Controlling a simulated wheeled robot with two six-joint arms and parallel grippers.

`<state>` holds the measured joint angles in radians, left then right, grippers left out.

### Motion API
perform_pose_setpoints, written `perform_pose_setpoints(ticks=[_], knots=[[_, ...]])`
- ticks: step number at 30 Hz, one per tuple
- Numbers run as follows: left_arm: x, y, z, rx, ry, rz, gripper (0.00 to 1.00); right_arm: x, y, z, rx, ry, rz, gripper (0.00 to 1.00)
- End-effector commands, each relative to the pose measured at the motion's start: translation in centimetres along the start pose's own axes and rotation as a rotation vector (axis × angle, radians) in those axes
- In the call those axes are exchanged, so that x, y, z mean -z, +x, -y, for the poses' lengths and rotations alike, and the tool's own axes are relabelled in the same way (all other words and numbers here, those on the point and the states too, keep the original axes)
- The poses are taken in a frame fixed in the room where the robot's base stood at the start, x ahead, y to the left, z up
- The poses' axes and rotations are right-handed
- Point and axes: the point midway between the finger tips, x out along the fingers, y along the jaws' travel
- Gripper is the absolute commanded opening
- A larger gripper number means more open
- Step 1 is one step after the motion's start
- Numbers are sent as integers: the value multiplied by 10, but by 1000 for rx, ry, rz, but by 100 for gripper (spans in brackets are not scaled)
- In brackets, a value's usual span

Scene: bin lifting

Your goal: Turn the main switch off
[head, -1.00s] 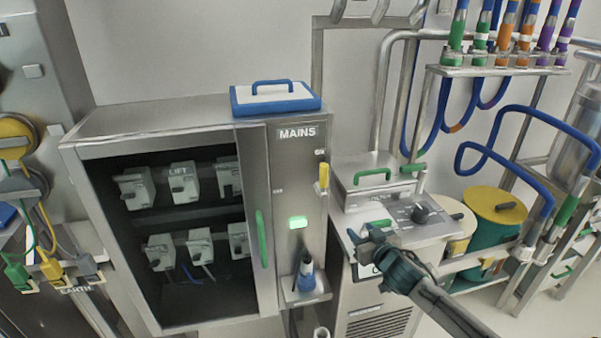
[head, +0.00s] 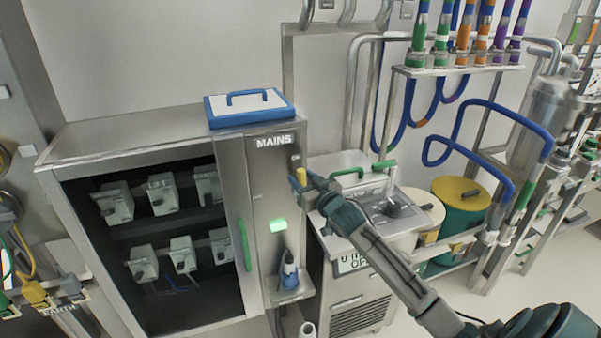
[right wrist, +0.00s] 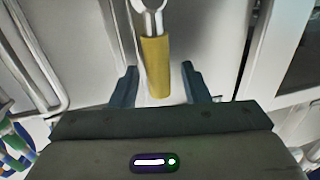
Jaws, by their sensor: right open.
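The MAINS cabinet (head: 276,190) stands in the middle of the head view. The main switch's yellow handle (head: 301,175) is on the right of its front panel, partly hidden by my gripper. In the right wrist view the yellow handle (right wrist: 155,65) hangs from a metal fork, upright in the picture. My right gripper (head: 304,182) is open at the handle. In the right wrist view its two fingers (right wrist: 160,85) stand on either side of the handle's lower end, with gaps at both sides. A green lamp (head: 278,225) on the panel is lit. My left gripper is out of view.
A blue-and-white lidded case (head: 248,121) lies on the cabinet top. A machine with a black knob (head: 393,210) stands close on the right.

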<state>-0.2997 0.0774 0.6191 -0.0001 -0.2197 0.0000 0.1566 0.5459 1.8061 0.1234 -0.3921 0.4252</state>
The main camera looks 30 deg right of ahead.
Motion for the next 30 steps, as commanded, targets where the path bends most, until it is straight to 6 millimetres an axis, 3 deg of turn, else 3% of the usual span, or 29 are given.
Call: perform_pose_setpoints(ticks=[5,14,18,21,30], knots=[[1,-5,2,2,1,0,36,0,14,0,-1,1,1,42],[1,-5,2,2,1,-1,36,0,16,0,0,0,0,42],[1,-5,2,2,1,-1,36,-1,16,0,0,0,0,15],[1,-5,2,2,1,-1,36,-1,15,0,0,0,1,0],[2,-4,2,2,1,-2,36,-1,20,1,0,-17,5,0]])
